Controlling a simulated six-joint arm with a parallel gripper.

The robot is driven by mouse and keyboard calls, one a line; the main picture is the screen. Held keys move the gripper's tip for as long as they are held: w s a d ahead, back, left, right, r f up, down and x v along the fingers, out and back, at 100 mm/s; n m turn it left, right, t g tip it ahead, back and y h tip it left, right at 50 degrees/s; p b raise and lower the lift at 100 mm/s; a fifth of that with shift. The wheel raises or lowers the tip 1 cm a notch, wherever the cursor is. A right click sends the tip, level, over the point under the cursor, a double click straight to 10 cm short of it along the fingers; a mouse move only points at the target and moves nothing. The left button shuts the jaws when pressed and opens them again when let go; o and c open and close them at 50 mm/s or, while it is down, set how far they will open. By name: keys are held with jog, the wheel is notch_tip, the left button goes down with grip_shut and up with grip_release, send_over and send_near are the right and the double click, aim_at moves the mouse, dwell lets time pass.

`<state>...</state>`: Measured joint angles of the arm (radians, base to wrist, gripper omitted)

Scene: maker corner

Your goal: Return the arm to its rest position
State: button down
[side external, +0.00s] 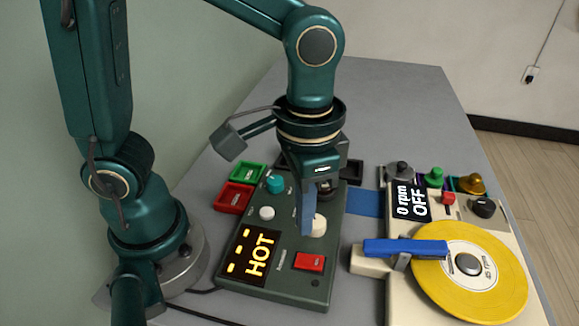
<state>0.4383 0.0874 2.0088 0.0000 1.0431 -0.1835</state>
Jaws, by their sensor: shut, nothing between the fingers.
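My gripper (314,215) points down over the dark green control box and is shut with nothing held. Its blue-grey fingers are in front of or beside a cream knob (319,226) on the box; I cannot tell whether they touch it. The control box (276,284) has a display (250,256) reading HOT, a red rocker switch (309,262), a white button (267,213) and a teal knob (275,184). My arm is bent, reaching out from its base at the left.
A cream turntable (402,298) with a yellow record (483,295), a blue bar (405,247) and a display (411,201) reading 0 rpm OFF stands at right. Green (248,173) and red (233,197) trays lie left of the box. The grey table (400,110) is clear at the back.

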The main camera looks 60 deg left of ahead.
jog(key=s+a+r+n+t, duration=0.2)
jog(key=a+r+t, duration=0.3)
jog(key=a, duration=0.4)
jog(key=shift+s+n+t, duration=0.3)
jog(key=shift+n, duration=0.2)
